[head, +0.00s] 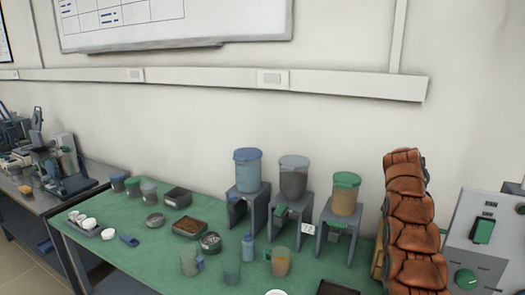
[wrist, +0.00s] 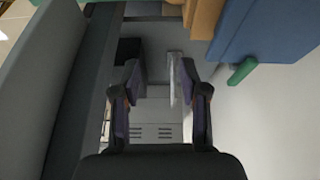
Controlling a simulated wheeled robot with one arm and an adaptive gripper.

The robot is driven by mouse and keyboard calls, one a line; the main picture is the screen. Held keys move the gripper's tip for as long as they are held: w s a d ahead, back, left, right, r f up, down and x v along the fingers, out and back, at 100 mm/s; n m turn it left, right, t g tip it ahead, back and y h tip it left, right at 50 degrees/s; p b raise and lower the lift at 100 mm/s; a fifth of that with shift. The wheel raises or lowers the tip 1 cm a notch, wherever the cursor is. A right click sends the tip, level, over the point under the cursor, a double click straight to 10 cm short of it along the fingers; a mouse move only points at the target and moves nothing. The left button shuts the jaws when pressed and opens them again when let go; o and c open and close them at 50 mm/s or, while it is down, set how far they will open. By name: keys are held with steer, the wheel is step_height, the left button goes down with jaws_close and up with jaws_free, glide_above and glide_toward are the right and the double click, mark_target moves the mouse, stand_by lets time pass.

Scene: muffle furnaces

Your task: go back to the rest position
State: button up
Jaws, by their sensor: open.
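My gripper (wrist: 161,75) shows in the wrist view with its two dark fingers spread apart. Nothing is held between the fingers. Beyond them are grey and white surfaces, with a pale vented panel (wrist: 155,132) below; I cannot tell what they belong to.
In the head view a green-topped table (head: 130,262) bears several lidded canisters on stands, cups and trays. A grey bench (head: 40,200) with equipment is at left.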

steer(key=s+a+r+n+y, duration=0.1)
steer(key=s+a+r+n, duration=0.5)
steer(key=a, duration=0.4)
steer(key=s+a+r+n+y, duration=0.1)
steer(key=s+a+r+n, duration=0.3)
steer(key=s+a+n, duration=0.55)
steer(key=s+a+f+n, duration=0.2)
steer(key=s+a, duration=0.3)
steer(key=s, duration=0.5)
steer(key=s+a+f+n+y, duration=0.1)
steer(key=s+a+f+n, duration=0.2)
steer(key=s, duration=0.7)
steer(key=s+a+f+n, duration=0.2)
steer(key=s+a, duration=0.5)
steer(key=s, duration=0.4)
steer(key=shift+a+f+n+y, duration=0.2)
steer(key=shift+a+n+y, duration=0.2)
steer(key=shift+n, duration=0.05)
